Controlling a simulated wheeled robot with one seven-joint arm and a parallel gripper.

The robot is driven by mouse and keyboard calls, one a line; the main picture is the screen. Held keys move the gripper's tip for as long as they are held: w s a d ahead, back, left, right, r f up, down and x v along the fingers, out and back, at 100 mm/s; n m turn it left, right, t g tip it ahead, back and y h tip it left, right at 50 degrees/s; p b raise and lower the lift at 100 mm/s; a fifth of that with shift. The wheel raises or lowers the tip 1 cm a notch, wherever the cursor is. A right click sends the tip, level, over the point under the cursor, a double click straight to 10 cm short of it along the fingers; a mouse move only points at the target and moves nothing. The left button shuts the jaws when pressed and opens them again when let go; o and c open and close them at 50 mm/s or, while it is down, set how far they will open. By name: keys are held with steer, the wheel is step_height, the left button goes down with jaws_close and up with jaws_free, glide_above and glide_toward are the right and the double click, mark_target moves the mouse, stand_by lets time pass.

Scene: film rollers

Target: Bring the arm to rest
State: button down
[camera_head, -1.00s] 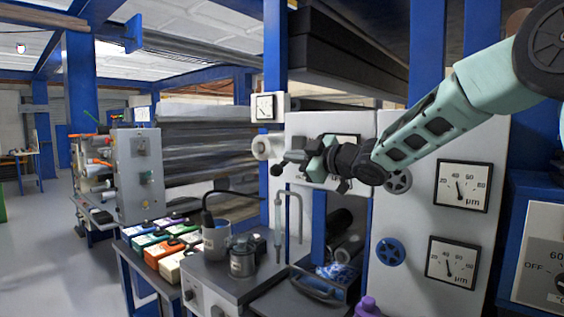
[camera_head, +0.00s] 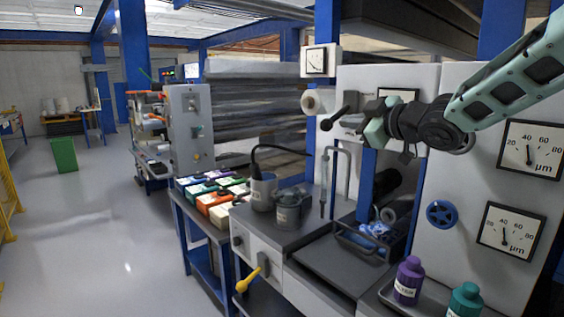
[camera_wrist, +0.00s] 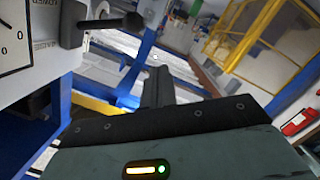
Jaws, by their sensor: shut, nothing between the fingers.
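My arm comes in from the upper right in the head view. It is raised and bent, and my gripper (camera_head: 352,122) points left in front of the grey machine panels. In the wrist view the dark fingers (camera_wrist: 158,88) are together with nothing between them. A black lever with a round knob (camera_head: 327,125) is close to the fingertips in the head view. In the wrist view the lever (camera_wrist: 100,25) is at upper left, apart from the fingers.
A purple bottle (camera_head: 408,281) and a teal bottle (camera_head: 464,300) stand below the arm. A bench with a grey pot (camera_head: 289,213) and a yellow-handled valve (camera_head: 252,275) is in front. Coloured boxes (camera_head: 220,205) lie beyond. The floor (camera_head: 95,230) at left is clear.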

steer(key=s+a+f+m+g+h+p, duration=0.1)
steer(key=s+a+f+m+g+h, duration=0.2)
steer(key=s+f, duration=0.45)
steer(key=s+a+f+m+g+h, duration=0.25)
steer(key=s+a+f, duration=0.3)
steer(key=s, duration=0.35)
steer(key=s+f+g+h, duration=0.1)
steer(key=s+f+g, duration=0.3)
steer(key=s, duration=0.8)
steer(key=s+d+f+g+h+p, duration=0.1)
steer(key=s+f+g, duration=0.3)
steer(key=s, duration=0.8)
steer(key=shift+s+d+g, duration=0.3)
steer(key=shift+g, duration=0.05)
steer(key=shift+f+m+h, duration=0.1)
steer(key=shift+m+h, duration=0.15)
